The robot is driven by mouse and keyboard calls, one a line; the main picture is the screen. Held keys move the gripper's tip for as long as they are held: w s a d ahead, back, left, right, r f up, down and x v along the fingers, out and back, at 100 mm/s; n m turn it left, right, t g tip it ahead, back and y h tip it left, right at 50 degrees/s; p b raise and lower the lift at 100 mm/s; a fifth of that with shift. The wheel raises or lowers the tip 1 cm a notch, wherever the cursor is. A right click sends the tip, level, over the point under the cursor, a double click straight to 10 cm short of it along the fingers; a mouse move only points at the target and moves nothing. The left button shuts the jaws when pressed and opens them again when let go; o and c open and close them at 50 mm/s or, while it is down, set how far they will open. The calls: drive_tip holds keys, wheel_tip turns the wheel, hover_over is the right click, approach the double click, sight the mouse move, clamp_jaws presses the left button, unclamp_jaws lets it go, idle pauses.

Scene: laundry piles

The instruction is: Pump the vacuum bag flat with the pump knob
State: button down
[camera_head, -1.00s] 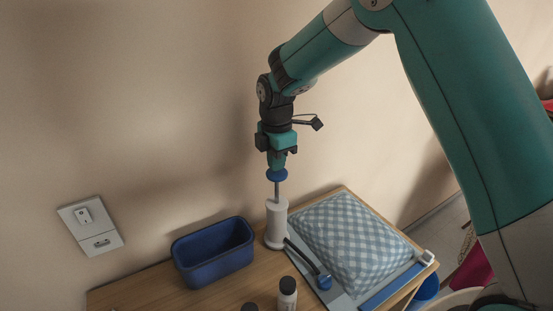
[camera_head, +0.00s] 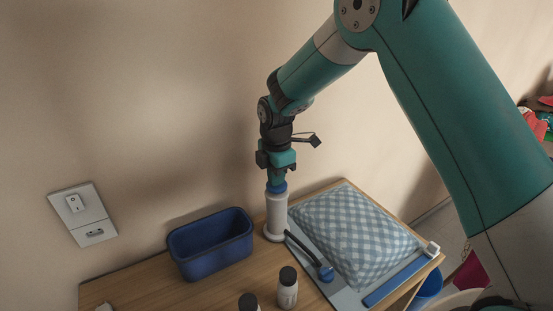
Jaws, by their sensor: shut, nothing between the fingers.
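The pump is a white upright cylinder (camera_head: 276,218) on the wooden table. Its blue knob (camera_head: 277,187) sits down at the cylinder's top, with no rod showing. My gripper (camera_head: 277,180) is shut and points straight down on top of the knob, with nothing between its fingers. The vacuum bag (camera_head: 352,236), with blue and white checked cloth inside, lies right of the pump and is still puffed up. A dark hose runs from the pump's base to a blue valve (camera_head: 326,273) on the bag's near left edge.
A blue open bin (camera_head: 211,245) stands left of the pump. Two dark-capped bottles (camera_head: 288,288) (camera_head: 249,303) stand at the table's front. A blue strip (camera_head: 395,281) lies along the bag's right edge. A wall switch (camera_head: 83,214) is at the left.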

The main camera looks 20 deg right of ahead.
drive_tip(key=shift+s+f, duration=0.15)
drive_tip(key=shift+f, duration=0.15)
wheel_tip(320, 180, up, 5)
drive_tip(key=p, duration=0.4)
drive_tip(key=shift+r, duration=0.15)
wheel_tip(320, 180, up, 9)
drive_tip(key=b, duration=0.2)
drive_tip(key=shift+r+b, duration=0.15)
drive_tip(key=shift+b, duration=0.25)
idle(0.9)
drive_tip(key=s+a+r+m+y, duration=0.1)
drive_tip(key=s+m, duration=0.5)
drive_tip(key=s, duration=0.9)
drive_tip(key=s+a+r+m+y, duration=0.2)
drive_tip(key=s+m, duration=0.5)
drive_tip(key=s, duration=0.8)
drive_tip(key=shift+s+a+r+y, duration=0.3)
drive_tip(key=shift+s+a+y, duration=0.1)
drive_tip(key=shift+a+y, duration=0.15)
drive_tip(key=c, duration=1.8)
unclamp_jaws()
drive_tip(key=shift+c, duration=0.2)
